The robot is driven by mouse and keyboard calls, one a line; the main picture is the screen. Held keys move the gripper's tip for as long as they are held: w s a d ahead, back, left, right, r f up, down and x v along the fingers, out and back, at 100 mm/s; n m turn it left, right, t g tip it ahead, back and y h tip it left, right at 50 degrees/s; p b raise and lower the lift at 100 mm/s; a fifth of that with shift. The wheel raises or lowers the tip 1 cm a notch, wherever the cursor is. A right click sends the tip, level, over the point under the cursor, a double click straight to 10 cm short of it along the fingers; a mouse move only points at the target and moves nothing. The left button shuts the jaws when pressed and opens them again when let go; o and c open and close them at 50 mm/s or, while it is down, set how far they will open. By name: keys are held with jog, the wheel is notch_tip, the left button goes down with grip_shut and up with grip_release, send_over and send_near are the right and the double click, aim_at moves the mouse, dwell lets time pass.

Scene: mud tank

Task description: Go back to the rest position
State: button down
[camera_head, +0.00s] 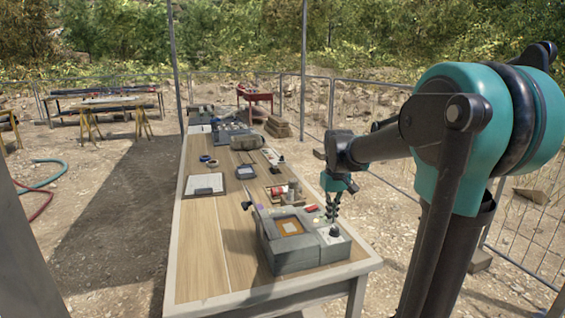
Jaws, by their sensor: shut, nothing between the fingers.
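My gripper (332,211) hangs from my teal and black arm, which comes in from the right. Its dark green fingers are together and hold nothing that I can see. It points down over the right part of a grey box-like device (295,255) at the near end of the long wooden table (215,262). I cannot tell whether my fingertips touch the device.
A clipboard (204,184) lies at the table's left edge. A small grey instrument (245,172) and several other items lie farther back. The near left tabletop is clear. A wire fence (530,215) runs behind on the right. A red stand (255,97) is beyond the table.

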jog(key=s+d+f+m+t, duration=0.3)
jog(key=s+f, duration=1.2)
jog(key=s, duration=0.4)
jog(key=shift+s+d+f+t, duration=0.15)
jog(key=shift+s+f+t, duration=0.05)
jog(key=shift+t, duration=0.1)
